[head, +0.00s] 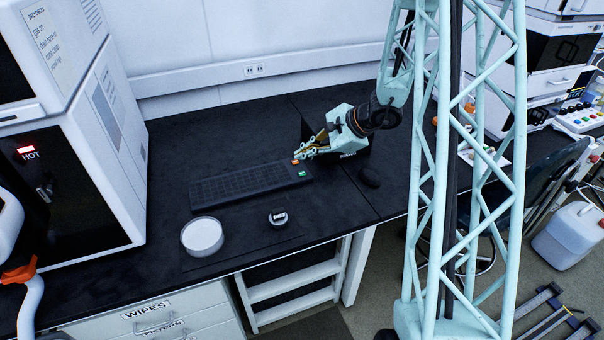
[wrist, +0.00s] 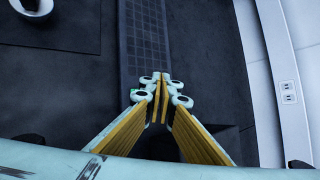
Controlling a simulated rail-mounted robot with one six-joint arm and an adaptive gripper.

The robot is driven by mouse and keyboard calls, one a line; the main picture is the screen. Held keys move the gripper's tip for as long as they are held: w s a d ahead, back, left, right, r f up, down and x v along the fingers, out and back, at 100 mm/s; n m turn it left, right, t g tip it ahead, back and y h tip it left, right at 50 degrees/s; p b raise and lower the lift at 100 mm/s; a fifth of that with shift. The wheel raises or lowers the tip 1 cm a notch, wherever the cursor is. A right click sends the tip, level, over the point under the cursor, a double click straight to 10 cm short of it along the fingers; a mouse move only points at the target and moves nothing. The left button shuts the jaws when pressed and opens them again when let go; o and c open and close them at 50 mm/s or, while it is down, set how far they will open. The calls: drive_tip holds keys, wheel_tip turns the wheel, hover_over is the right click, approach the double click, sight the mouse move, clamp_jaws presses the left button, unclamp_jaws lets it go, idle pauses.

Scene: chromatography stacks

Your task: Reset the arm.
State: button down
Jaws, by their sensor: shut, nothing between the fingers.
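My gripper (head: 311,151) is over the black bench, above the right end of the dark keyboard in the head view. Its fingers are shut and hold nothing. In the wrist view my gripper (wrist: 160,92) shows its yellow-lined fingers drawn together at the tips. The keyboard (wrist: 143,45) lies beyond the fingertips in that view. My arm comes in from the right, beside my pale green lattice column.
A round white dish (head: 202,236) and a small round object (head: 278,217) sit on a dark mat. A black mouse (head: 369,176) lies right of the keyboard (head: 240,187). A white instrument marked HOT (head: 75,160) stands left. The bench behind the keyboard is clear.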

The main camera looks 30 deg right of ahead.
idle(0.6)
drive_tip(key=s+a+r+n+g+y, duration=0.1)
drive_tip(key=s+a+r+n+g, duration=0.1)
drive_tip(key=s+a+r+n, duration=0.65)
drive_tip(key=s+a+r+n+g, duration=0.25)
drive_tip(key=s+a+r, duration=0.65)
drive_tip(key=a+r, duration=0.55)
drive_tip(key=s+a+r+n+h, duration=0.1)
drive_tip(key=s+a+r+n, duration=0.15)
drive_tip(key=s, duration=0.45)
drive_tip(key=s+a+r+n+h, duration=0.1)
drive_tip(key=s+r+n, duration=0.15)
drive_tip(key=s, duration=0.45)
drive_tip(key=s+d+r+n+h, duration=0.2)
drive_tip(key=s, duration=0.4)
drive_tip(key=s+d+r+n+h, duration=0.1)
drive_tip(key=s+d+n+h, duration=0.1)
drive_tip(key=s, duration=0.5)
drive_tip(key=shift+d+r+t, duration=0.4)
drive_tip(key=shift+d+t, duration=0.05)
drive_tip(key=shift+d, duration=0.4)
